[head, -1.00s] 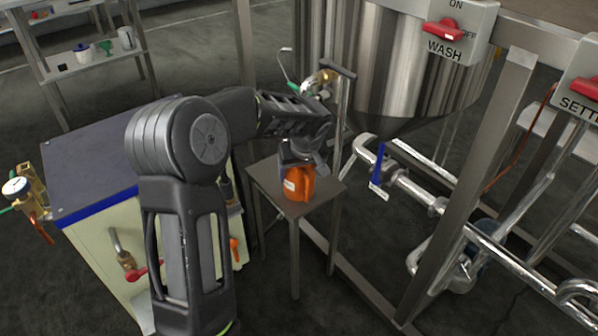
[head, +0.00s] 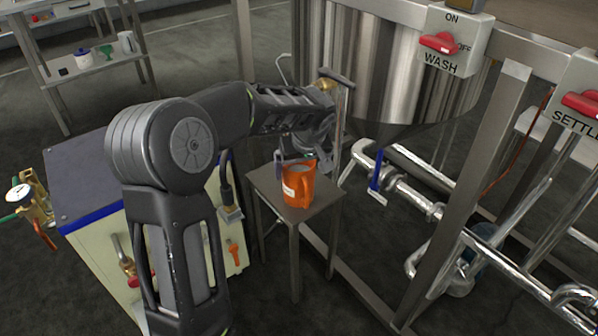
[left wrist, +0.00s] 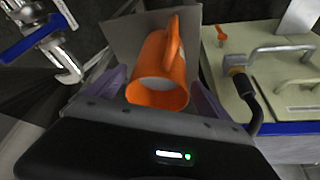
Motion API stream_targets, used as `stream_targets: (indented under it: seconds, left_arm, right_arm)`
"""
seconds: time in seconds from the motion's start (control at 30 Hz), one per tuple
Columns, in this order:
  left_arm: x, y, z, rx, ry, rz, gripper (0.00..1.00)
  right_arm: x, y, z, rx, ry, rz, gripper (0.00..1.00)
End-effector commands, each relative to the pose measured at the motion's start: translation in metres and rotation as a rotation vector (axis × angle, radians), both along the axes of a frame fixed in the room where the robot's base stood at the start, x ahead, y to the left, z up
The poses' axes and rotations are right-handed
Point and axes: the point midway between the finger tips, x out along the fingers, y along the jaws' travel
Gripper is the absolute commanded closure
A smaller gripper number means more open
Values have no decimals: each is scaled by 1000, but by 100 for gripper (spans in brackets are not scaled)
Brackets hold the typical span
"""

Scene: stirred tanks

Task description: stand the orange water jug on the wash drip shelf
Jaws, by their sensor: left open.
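The orange water jug (head: 298,186) stands upright on a small square metal shelf (head: 318,216) in the head view. A white label shows on its side. My left gripper (head: 294,160) is open just above and behind the jug, seemingly clear of its rim. My right gripper is not in view.
A beige cabinet with a dark top (head: 85,170) stands left of the shelf. The steel tank (head: 385,70) rises behind it. Pipes with a blue-handled valve (head: 376,172) and a steel frame post (head: 480,170) are on the right.

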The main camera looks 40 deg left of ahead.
Motion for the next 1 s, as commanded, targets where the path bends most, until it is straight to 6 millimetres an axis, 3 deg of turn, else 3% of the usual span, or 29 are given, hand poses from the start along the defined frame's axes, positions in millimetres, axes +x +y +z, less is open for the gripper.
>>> stream_targets:
  seconds: [0.1,0.3,1.0]
  left_arm:
    - [-6,-8,28,0,-2,-1,8]
    - [-14,-17,54,0,-1,-1,8]
    - [-16,-19,59,0,1,0,8]
  right_arm:
    - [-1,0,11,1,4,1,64]
    - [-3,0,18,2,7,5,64]
    - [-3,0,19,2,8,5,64]
